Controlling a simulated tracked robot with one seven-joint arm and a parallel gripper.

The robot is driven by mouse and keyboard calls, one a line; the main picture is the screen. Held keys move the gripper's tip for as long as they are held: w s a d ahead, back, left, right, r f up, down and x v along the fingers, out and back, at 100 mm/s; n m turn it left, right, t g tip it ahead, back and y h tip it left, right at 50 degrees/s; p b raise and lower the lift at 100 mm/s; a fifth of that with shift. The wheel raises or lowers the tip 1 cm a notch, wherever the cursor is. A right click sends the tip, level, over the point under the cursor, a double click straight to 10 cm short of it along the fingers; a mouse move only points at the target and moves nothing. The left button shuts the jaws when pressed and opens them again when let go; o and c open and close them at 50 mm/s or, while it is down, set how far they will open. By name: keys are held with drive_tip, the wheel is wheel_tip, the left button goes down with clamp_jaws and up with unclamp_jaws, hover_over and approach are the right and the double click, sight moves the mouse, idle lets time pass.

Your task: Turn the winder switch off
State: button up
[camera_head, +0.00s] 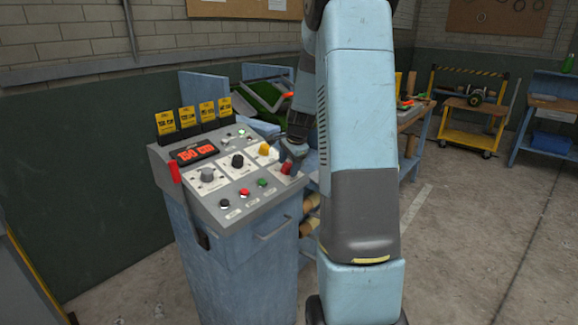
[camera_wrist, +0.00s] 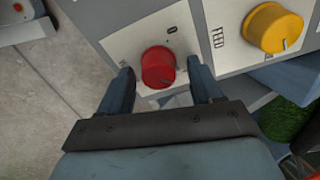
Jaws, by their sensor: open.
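A red rotary switch knob (camera_head: 287,168) sits at the right end of the sloped top of the control console (camera_head: 232,185). In the wrist view the red knob (camera_wrist: 158,67) stands on a white plate (camera_wrist: 128,45) with a small mark like "0" above it. My gripper (camera_head: 292,155) is at the console's right side, over the red knob. In the wrist view my gripper (camera_wrist: 160,75) has its two fingers apart, one on each side of the red knob, with visible gaps. I cannot tell which label the knob points to.
A yellow knob (camera_wrist: 272,28) stands beside the red one. The console also carries a grey knob (camera_head: 207,175), a black knob (camera_head: 237,160), several push buttons, a red-handled lever (camera_head: 175,172) and a red display (camera_head: 194,153). A yellow cart (camera_head: 470,125) stands behind on open floor.

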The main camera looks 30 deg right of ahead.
drive_tip(key=shift+w+f, duration=0.15)
drive_tip(key=shift+f, duration=0.25)
drive_tip(key=c, duration=1.1)
